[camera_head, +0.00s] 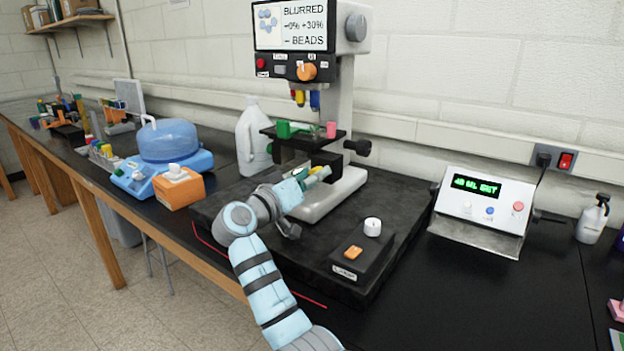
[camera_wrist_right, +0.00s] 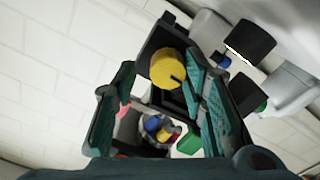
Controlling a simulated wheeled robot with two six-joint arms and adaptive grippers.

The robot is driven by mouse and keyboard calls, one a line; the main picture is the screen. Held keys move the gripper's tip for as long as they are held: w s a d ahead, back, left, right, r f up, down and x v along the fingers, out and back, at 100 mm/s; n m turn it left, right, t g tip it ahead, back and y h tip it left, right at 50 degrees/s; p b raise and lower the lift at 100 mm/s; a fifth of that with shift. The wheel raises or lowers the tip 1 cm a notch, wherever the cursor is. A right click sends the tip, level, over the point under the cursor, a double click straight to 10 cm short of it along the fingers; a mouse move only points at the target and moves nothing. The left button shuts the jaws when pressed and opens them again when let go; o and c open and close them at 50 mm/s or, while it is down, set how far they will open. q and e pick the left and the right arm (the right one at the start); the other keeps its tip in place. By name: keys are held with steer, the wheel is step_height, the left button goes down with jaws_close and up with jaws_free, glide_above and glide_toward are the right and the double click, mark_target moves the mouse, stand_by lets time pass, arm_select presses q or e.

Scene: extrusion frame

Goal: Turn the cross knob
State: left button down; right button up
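The microscope (camera_head: 340,110) stands on a dark board, with a text screen on top reading "BLURRED". My right gripper (camera_head: 315,174) is at the front of the microscope, under its dark stage (camera_head: 305,140). In the right wrist view, a round yellow knob (camera_wrist_right: 168,68) on a dark block lies ahead, between the lines of the two open green fingers (camera_wrist_right: 162,72). It has a dark mark near its edge; I cannot tell whether it bears a cross or whether the fingers touch it. In the head view the gripper hides this knob. My left gripper is not in view.
Black side knobs (camera_wrist_right: 250,40) and coloured objectives (camera_wrist_right: 161,129) are close by in the wrist view. A small box with a white knob (camera_head: 372,227) sits front right on the board. A white display unit (camera_head: 484,207) stands right; an orange box (camera_head: 179,188) stands left.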

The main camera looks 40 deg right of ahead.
steer(key=shift+w+a+f, duration=0.1)
steer(key=shift+a+f, duration=0.05)
steer(key=shift+f, duration=0.05)
stand_by(0.3)
